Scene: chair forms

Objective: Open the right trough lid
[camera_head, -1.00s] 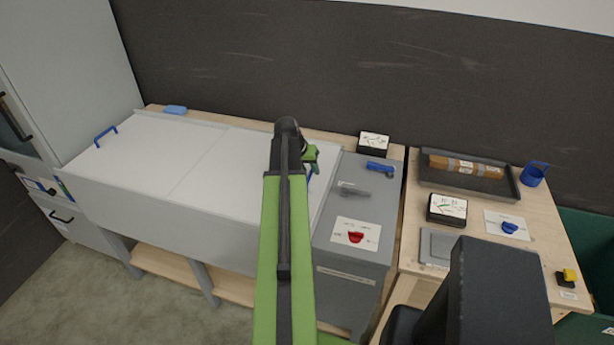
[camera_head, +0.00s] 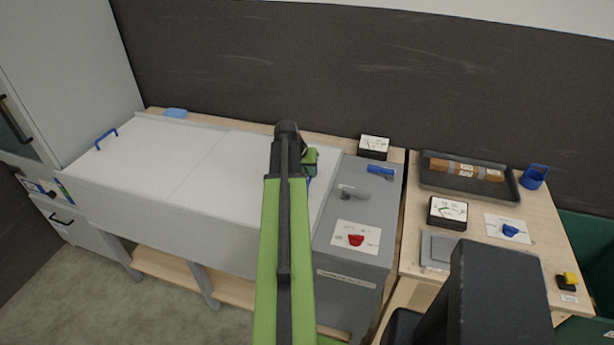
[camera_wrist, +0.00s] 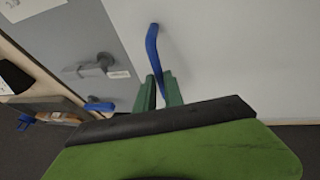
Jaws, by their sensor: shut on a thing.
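The right trough lid (camera_head: 240,165) is a flat white panel, lying closed beside the left lid (camera_head: 145,150). Its blue handle (camera_wrist: 153,48) shows clearly in the wrist view, running up from between my green fingers. In the head view my arm hides most of that handle. My gripper (camera_wrist: 159,90) is shut on the handle's near end. In the head view my gripper (camera_head: 310,165) is at the right end of the lid, partly behind my arm. The left lid has its own blue handle (camera_head: 106,137).
A grey cabinet (camera_head: 345,265) with a red knob (camera_head: 356,240) and a blue-handled tap (camera_head: 380,171) stands right of the trough. Farther right, a wooden table (camera_head: 535,232) holds a dark tray (camera_head: 440,183) and a blue mug (camera_head: 534,177). A dark wall (camera_head: 350,80) closes the back.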

